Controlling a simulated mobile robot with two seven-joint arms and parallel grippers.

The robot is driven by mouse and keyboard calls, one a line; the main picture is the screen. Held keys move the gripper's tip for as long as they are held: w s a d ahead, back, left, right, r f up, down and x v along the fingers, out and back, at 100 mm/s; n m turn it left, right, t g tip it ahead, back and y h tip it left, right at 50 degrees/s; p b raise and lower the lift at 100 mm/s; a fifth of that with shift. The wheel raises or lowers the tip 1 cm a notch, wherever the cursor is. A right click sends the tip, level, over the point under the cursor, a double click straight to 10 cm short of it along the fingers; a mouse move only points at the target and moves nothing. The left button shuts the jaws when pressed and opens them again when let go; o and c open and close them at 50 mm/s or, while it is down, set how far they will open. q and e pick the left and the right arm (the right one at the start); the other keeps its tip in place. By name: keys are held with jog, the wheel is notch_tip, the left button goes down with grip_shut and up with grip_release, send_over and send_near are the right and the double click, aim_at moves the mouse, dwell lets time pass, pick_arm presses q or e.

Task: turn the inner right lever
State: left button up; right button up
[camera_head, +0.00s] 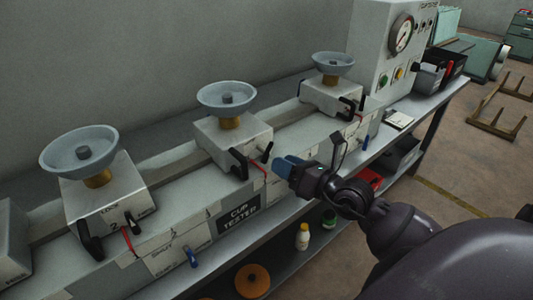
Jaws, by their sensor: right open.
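A grey bench unit labelled "CUP TESTER" (239,214) carries a row of blocks, each topped by a pale blue dish. The middle block (231,136) has a thick black lever (238,164) on its left and a thinner black lever (267,153) on its right. The far-right block (333,96) also has black levers (347,108), and so does the left block (108,195). Which lever is the inner right one, I cannot tell for sure. My right gripper (287,168) has blue fingertips, is open, and appears close to the right of the middle block's levers. My left gripper is not in view.
A white control box (390,55) with a gauge stands at the far end of the bench.

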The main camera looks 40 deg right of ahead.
aim_at(266, 154)
jog(key=shift+x, duration=3.05)
grip_shut()
jog(key=shift+r+n+g+p, duration=0.15)
jog(key=shift+n+g+p, duration=0.15)
jog(key=shift+n+p, duration=0.9)
jog(key=shift+n+h+p, duration=0.3)
jog(key=shift+n+p, duration=0.3)
jog(key=shift+n, duration=0.3)
jog(key=shift+d+n+p, duration=0.1)
jog(key=shift+n+p, duration=0.2)
jog(key=shift+n, duration=0.1)
grip_release()
